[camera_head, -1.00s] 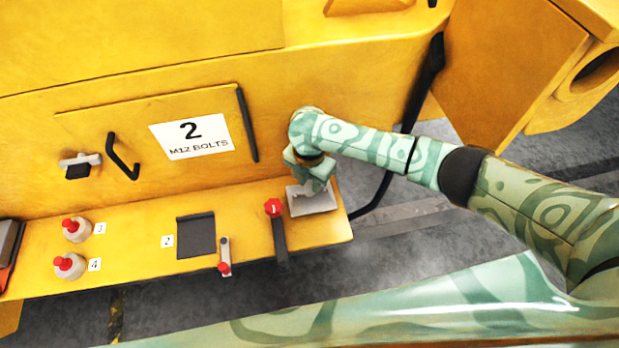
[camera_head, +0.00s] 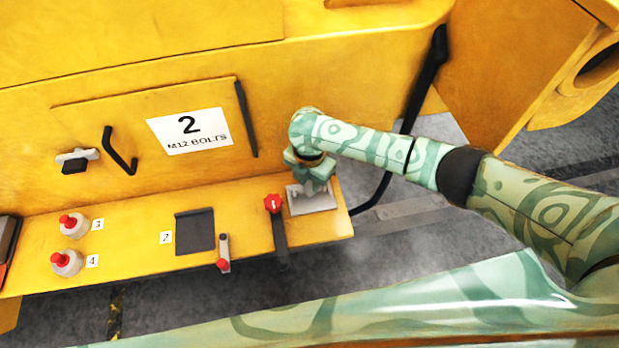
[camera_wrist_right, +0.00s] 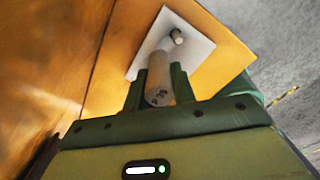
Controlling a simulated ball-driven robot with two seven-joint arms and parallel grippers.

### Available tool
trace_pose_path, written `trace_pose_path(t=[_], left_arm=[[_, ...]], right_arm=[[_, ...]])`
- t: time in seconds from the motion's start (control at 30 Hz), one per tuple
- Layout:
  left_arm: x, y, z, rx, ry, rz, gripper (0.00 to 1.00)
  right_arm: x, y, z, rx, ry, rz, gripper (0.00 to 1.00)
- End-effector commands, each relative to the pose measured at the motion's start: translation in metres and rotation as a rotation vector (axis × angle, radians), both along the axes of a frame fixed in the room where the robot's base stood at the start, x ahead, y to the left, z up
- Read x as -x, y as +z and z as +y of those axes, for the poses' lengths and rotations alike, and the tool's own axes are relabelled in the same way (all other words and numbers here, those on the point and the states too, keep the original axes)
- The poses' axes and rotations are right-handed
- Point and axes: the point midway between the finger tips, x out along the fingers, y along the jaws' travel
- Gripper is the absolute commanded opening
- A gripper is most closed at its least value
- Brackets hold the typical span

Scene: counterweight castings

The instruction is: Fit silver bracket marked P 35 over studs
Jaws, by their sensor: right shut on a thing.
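My right gripper (camera_head: 314,184) reaches down over the right end of the yellow ledge, above a pale silver plate (camera_head: 318,203). In the right wrist view, its two green fingers (camera_wrist_right: 160,88) are shut on a light grey cylindrical part (camera_wrist_right: 158,92) with small dark marks on its end. Beyond it the pale plate (camera_wrist_right: 150,57) lies flat, with one short round stud (camera_wrist_right: 178,36) showing. I cannot read P 35, nor tell whether the cylinder is part of the bracket or joined to the plate. My left gripper is not in view.
A black lever with a red knob (camera_head: 273,204) stands close left of the plate. A smaller red-tipped lever (camera_head: 223,262), a dark square pad (camera_head: 195,232) and two red-topped pots (camera_head: 72,225) sit further left on the ledge (camera_head: 135,245). A yellow wall rises behind.

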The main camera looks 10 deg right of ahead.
Motion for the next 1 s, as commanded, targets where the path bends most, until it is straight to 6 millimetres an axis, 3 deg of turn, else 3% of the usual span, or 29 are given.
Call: trace_pose_path(t=[0.93, 0.97, 1.0], left_arm=[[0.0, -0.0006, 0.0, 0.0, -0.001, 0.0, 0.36], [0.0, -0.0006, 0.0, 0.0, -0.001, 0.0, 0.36], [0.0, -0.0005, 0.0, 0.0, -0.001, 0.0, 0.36]], right_arm=[[-0.0004, -0.003, 0.0006, -0.001, 0.001, -0.001, 0.0], [-0.0005, -0.003, 0.0005, -0.001, 0.001, -0.001, 0.31], [-0.0005, -0.0029, 0.0005, -0.001, 0.001, -0.001, 0.43]])
